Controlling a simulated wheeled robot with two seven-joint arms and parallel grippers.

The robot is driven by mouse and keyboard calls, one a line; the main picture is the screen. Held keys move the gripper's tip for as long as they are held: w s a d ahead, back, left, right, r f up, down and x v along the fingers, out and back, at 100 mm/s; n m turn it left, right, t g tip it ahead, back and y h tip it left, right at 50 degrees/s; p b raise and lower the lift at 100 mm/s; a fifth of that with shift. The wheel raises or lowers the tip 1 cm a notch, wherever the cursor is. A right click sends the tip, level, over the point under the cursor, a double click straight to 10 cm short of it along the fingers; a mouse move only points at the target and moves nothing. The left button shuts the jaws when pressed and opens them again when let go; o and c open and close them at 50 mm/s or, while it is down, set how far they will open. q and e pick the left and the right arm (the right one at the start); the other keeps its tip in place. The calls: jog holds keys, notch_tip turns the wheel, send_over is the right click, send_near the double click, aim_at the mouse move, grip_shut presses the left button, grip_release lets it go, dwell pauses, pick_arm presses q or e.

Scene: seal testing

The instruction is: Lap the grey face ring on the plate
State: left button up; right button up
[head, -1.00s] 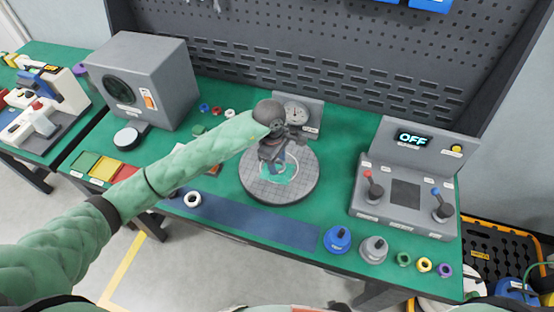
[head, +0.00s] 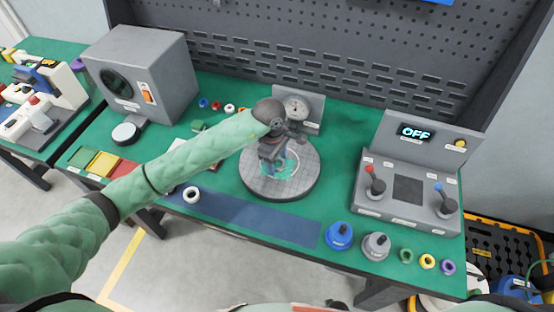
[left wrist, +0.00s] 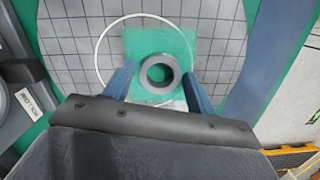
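The round grey plate (head: 303,183), scored with a grid, stands on the green bench near the middle. In the left wrist view the plate (left wrist: 215,35) carries a translucent green patch (left wrist: 185,45) and a thin white circle. The grey face ring (left wrist: 160,91) lies flat over the green patch. My left gripper (head: 274,163) is over the plate and hides the ring in the head view. In the left wrist view its two blue fingers (left wrist: 160,82) are apart, one on each side of the ring, with visible gaps. My right gripper is not in view.
A dial gauge stand (head: 298,112) is close behind the plate. A control box reading OFF (head: 415,195) stands to the right. Blue (head: 338,236) and grey (head: 376,246) knobbed pieces and small coloured rings line the front right edge. A white ring (head: 191,195) lies on the blue strip (head: 250,218).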

pick_arm(q)
jog(key=shift+r+b, duration=0.2)
jog(key=shift+b, duration=0.2)
dwell(0.4)
jog(key=shift+c, duration=0.3)
jog(key=c, duration=0.7)
jog(key=shift+c, duration=0.2)
jog(key=shift+r, duration=0.2)
jog(key=shift+r, duration=0.4)
